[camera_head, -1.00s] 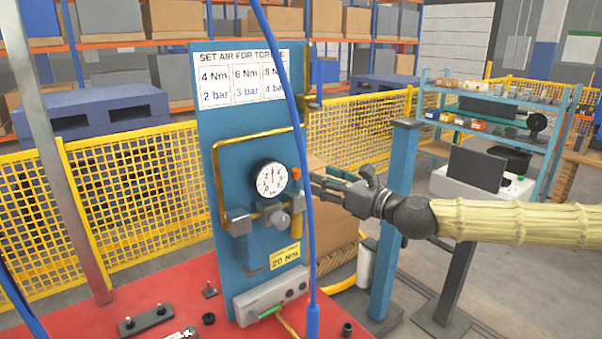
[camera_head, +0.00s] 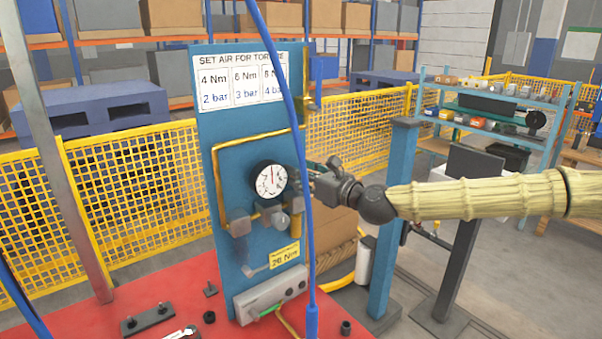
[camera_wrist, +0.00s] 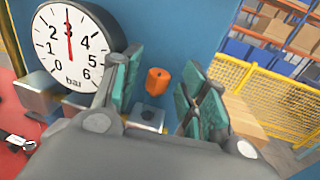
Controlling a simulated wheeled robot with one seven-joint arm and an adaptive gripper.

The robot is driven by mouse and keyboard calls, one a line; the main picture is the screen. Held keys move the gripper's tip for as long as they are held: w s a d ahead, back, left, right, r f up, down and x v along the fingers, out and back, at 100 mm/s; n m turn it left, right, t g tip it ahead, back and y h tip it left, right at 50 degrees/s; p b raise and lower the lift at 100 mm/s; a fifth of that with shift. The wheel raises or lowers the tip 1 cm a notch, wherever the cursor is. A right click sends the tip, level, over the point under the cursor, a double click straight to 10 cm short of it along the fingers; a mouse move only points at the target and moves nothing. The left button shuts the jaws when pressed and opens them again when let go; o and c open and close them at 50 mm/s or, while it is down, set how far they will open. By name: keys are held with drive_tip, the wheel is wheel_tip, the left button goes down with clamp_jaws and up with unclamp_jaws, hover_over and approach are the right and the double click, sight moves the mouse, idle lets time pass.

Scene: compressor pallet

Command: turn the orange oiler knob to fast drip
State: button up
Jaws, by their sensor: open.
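The orange oiler knob (camera_wrist: 158,81) shows in the wrist view against the blue panel, just above a grey block (camera_wrist: 146,116). My gripper (camera_wrist: 165,92) is open, with one green-padded finger on each side of the knob in that picture. I cannot tell whether either finger touches it. In the head view my gripper (camera_head: 309,181) is beside the gauge, partly behind the blue hose. The knob is hidden there by the gripper and the hose. The round gauge (camera_head: 269,180) is on the panel (camera_head: 235,135) left of my gripper; its red needle points near 3 in the wrist view (camera_wrist: 71,45).
A blue hose (camera_head: 297,120) hangs in front of the panel. Yellow pipe (camera_head: 218,180) runs around the gauge. A grey box (camera_head: 271,297) stands at the panel's foot on the red surface (camera_head: 165,310). A blue post (camera_head: 394,220) stands right of the panel.

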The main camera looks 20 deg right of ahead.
clamp_jaws()
